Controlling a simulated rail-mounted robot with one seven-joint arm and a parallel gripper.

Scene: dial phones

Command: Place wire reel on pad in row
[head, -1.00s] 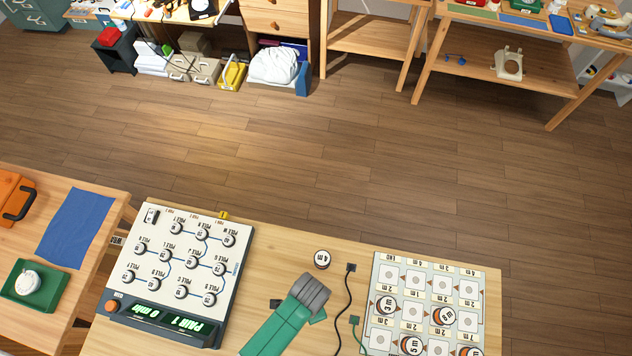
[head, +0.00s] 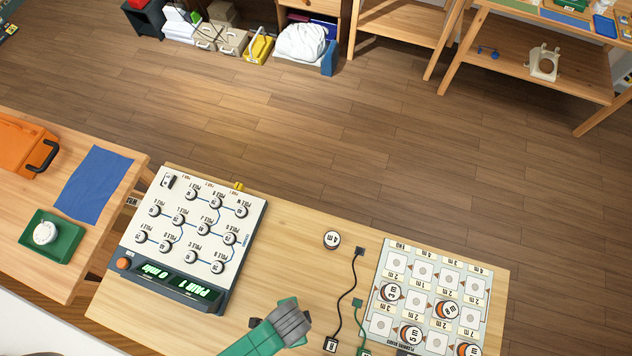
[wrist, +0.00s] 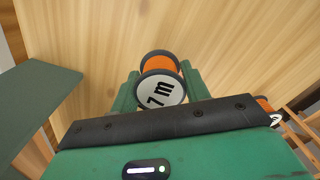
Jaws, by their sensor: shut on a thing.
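My gripper (wrist: 161,84) is shut on a wire reel (wrist: 160,92) in the wrist view. The reel has a white face marked 7 m, orange wire and dark rims, and sits between the two green fingers. In the head view my green and grey wrist is over the front of the wooden table, between the pole device and the board; the held reel is hidden there. The pad board (head: 399,262) lies at the right, with square pads in rows. Several reels sit on it, including a 3 m reel (head: 391,292) and a 5 m reel (head: 410,334). Several back pads are bare.
A loose 4 m reel (head: 331,240) stands on the table left of the board. A black cable (head: 352,285) and a green lead (head: 358,320) lie between my arm and the board. The pole device (head: 190,235) with a lit display stands at left.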

